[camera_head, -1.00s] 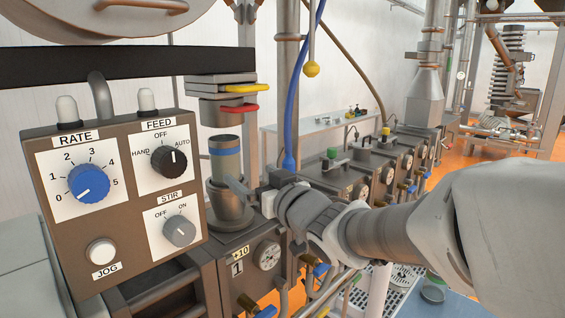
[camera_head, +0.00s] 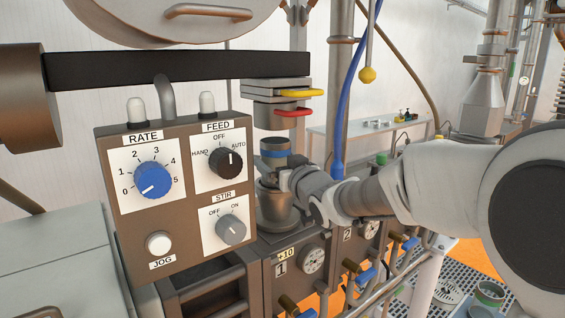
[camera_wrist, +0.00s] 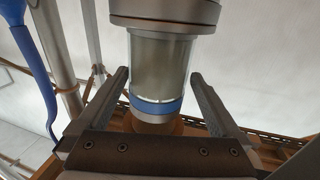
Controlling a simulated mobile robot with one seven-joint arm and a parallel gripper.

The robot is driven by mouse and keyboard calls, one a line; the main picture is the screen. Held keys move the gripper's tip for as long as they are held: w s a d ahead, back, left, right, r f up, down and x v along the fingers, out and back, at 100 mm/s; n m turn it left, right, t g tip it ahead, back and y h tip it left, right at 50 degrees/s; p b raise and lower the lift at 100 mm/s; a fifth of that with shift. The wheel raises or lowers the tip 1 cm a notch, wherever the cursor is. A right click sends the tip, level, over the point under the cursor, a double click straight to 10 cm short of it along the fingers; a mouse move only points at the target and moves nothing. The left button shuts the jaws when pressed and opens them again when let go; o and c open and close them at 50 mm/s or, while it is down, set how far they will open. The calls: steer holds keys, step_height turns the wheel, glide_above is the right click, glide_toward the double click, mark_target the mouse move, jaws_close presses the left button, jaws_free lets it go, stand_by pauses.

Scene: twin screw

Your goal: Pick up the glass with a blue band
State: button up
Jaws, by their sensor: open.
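The glass with a blue band (camera_head: 275,160) is a clear grey cylinder standing in a flared metal holder (camera_head: 277,210) above unit 1, right of the control panel. In the wrist view the glass (camera_wrist: 160,65) fills the middle, with its blue band (camera_wrist: 155,105) between my fingers. My gripper (camera_wrist: 160,77) is open, one finger on each side of the glass, with visible gaps to both. In the head view my gripper (camera_head: 283,178) is at the glass from the right and partly covers it.
The control panel (camera_head: 180,190) with knobs stands close on the left. A clamp with yellow and red handles (camera_head: 292,112) hangs just above the glass. A blue hose (camera_head: 345,110) and a steel pipe (camera_head: 338,60) rise behind my arm.

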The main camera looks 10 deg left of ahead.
steer(key=x, duration=0.3)
steer(key=p+x, duration=0.1)
steer(key=shift+w+a+f, duration=0.15)
steer(key=shift+w+f, duration=0.15)
steer(key=shift+w, duration=0.1)
steer(key=c, duration=1.3)
steer(key=shift+r, duration=0.1)
